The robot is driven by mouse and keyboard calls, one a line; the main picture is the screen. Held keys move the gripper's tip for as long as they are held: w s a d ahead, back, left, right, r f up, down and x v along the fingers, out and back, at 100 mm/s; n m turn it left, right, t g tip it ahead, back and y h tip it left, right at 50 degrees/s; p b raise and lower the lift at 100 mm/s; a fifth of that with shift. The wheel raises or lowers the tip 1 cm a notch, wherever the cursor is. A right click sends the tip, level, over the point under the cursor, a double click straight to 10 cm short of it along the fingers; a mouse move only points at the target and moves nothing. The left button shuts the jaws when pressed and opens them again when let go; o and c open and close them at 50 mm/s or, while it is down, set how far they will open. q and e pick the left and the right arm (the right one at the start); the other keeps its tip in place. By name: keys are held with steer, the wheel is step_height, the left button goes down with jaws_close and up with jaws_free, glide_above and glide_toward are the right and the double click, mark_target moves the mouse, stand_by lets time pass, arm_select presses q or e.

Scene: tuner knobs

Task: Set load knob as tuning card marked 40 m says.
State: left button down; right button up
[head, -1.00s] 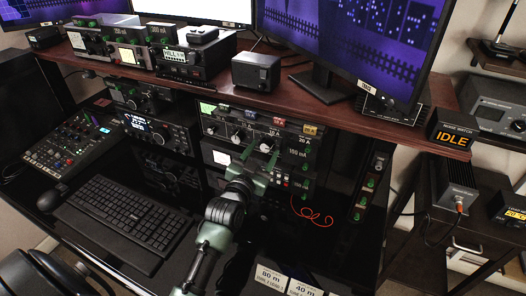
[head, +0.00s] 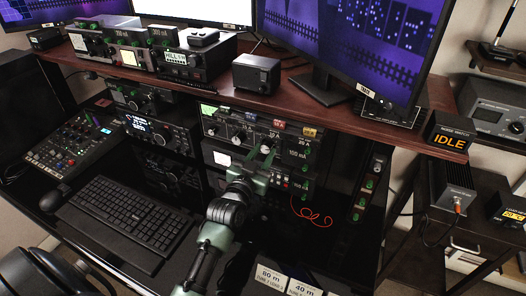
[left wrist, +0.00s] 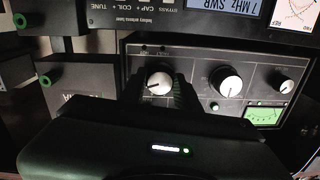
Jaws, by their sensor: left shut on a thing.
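The tuner (head: 262,128) is a dark front panel on the rack under the wooden shelf, with a row of pale round knobs. My left gripper (head: 267,152) is at the right large knob; in the left wrist view its dark fingers (left wrist: 160,92) are shut on both sides of this white-faced knob (left wrist: 158,81). Another large knob (left wrist: 228,84) and a small knob (left wrist: 287,87) stand free beside it. The knob labels are too small to read. The 40 m card (head: 302,288) stands at the bottom edge beside the 80 m card (head: 270,277); its lower text is cut off. My right gripper is out of view.
A keyboard (head: 128,222) and mouse (head: 50,201) lie on the desk at left. A green-lit meter (left wrist: 262,115) is near the free knobs. A noise-watch display reading IDLE (head: 449,139) sits at the shelf's right end. A red wire (head: 312,212) hangs below the tuner.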

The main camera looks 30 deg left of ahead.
arm_select(q)
steer(key=n+p, duration=0.2)
steer(key=n, duration=0.1)
steer(key=shift+r, duration=0.15)
steer(key=n+p, duration=0.2)
steer(key=n, duration=0.2)
steer(key=shift+d, duration=0.1)
steer(key=n+p, duration=0.1)
steer(key=n, duration=0.2)
steer(key=shift+n+g+h+p, duration=0.3)
steer(key=shift+n+p, duration=0.05)
steer(key=shift+n, duration=1.25)
steer(key=c, duration=1)
jaws_free()
steer(key=s, duration=0.5)
steer(key=s+b, duration=0.1)
steer(key=s, duration=0.1)
steer(key=shift+s+d+r, duration=0.15)
steer(key=shift+s+d, duration=0.1)
steer(key=shift+s, duration=0.1)
